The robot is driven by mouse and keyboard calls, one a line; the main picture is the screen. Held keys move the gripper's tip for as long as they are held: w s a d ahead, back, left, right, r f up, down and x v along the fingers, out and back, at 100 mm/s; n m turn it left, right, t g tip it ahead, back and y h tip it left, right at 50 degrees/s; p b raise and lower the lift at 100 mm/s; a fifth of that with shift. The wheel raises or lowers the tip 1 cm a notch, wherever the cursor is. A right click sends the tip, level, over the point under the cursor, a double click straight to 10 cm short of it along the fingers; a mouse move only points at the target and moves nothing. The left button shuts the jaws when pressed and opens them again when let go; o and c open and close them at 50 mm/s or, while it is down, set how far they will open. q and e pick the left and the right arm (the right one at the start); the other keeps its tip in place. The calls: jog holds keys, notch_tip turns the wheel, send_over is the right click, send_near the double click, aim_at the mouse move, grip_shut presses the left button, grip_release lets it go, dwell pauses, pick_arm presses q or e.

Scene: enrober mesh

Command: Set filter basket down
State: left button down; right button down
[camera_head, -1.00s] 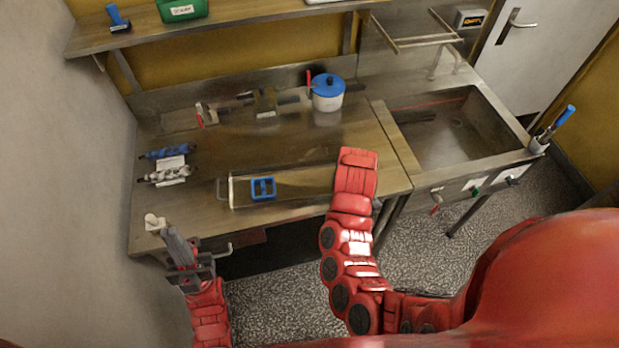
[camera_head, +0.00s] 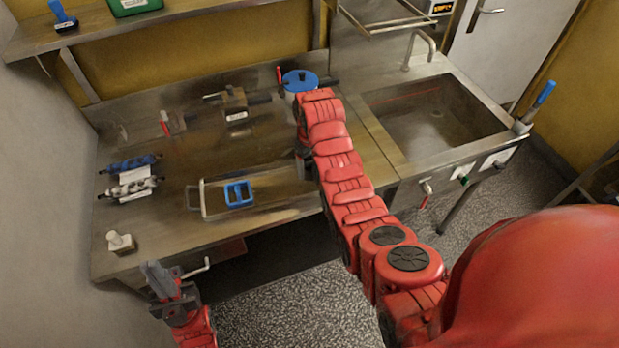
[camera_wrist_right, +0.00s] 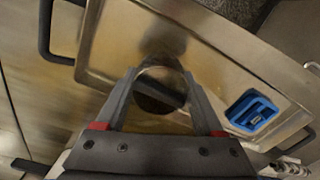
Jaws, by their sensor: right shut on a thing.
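In the right wrist view, my right gripper (camera_wrist_right: 158,78) is shut on a round, dark metal piece, the filter basket (camera_wrist_right: 158,98), seen from above between its fingers. Behind it lies a shallow metal tray (camera_wrist_right: 225,62); I cannot tell whether the basket touches it. In the head view the tray (camera_head: 207,207) lies on the counter, and my right arm hides the gripper and basket. My left gripper (camera_head: 154,272) hangs near the counter's front left corner; its jaw opening is unclear.
A blue square piece (camera_head: 239,194) sits in the tray's left part. Blue and white valve-like parts (camera_head: 128,186) lie at the left, a white piece (camera_head: 120,242) at the front left corner. A blue-lidded pot (camera_head: 299,82) stands behind my right arm. A sink (camera_head: 430,115) is at right.

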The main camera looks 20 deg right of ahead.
aim_at(310, 172)
jog(key=shift+w, duration=0.3)
notch_tip(310, 172, down, 2)
jog(key=shift+f+p, duration=0.1)
jog(key=shift+p, duration=0.95)
jog(key=shift+f, duration=0.55)
jog(key=shift+f, duration=0.15)
grip_release()
